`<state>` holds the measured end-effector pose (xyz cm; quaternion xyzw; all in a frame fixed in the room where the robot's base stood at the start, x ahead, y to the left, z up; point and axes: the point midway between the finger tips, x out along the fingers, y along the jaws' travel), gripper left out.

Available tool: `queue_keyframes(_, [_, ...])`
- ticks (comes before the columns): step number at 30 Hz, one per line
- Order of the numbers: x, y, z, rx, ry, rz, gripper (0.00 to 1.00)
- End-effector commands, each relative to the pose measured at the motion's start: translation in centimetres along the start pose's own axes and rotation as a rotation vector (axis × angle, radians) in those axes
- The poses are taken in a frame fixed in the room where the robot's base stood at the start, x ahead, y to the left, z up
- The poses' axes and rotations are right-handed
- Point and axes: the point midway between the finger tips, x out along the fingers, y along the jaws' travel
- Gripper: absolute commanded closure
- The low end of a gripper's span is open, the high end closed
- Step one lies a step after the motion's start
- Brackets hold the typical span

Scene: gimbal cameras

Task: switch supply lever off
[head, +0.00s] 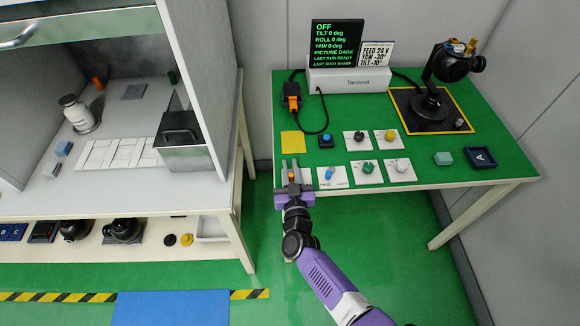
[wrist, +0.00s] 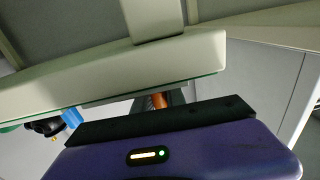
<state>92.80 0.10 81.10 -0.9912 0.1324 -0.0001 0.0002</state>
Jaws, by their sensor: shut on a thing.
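My gripper (head: 292,172) is at the front left edge of the green table. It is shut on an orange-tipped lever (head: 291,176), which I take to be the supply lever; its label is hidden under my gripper. In the wrist view the orange lever (wrist: 160,100) shows just beyond the dark edge of my gripper (wrist: 165,118); the fingertips are hard to make out. The lever's exact position cannot be told. The black display (head: 335,44) reads OFF, with tilt, roll and yaw at 0 deg and picture dark.
Right beside my gripper is a blue lever (head: 330,174) on a white plate marked FREE and LOCK. A green knob (head: 367,168) and several other controls follow to the right. A black gimbal camera (head: 450,66) stands at the back right. A white-topped bench (head: 215,185) is left.

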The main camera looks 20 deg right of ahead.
Motion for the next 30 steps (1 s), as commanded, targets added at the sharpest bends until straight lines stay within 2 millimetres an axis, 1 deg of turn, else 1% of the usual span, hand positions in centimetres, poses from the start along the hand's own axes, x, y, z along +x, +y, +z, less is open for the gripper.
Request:
queue_keyframes(1, [0.0, 0.0, 0.0, 0.000, 0.000, -0.001, 0.78])
queue_keyframes(2, [0.0, 0.0, 0.0, 0.000, 0.000, -0.001, 0.72])
queue_keyframes(3, [0.0, 0.0, 0.0, 0.000, 0.000, -0.001, 0.64])
queue_keyframes(4, [0.0, 0.0, 0.0, 0.000, 0.000, -0.001, 0.62])
queue_keyframes(14, [-0.2, -0.1, 0.0, -0.001, -0.001, -0.002, 0.62])
queue_keyframes(17, [-1.1, -0.1, -0.1, -0.001, 0.000, -0.003, 0.62])
queue_keyframes(24, [-5.0, -0.1, -0.1, -0.001, -0.002, -0.004, 0.62])
queue_keyframes(27, [-6.4, -0.1, 0.0, -0.001, -0.001, -0.003, 0.62])
queue_keyframes(30, [-7.3, -0.1, 0.0, -0.001, 0.000, -0.003, 0.62])
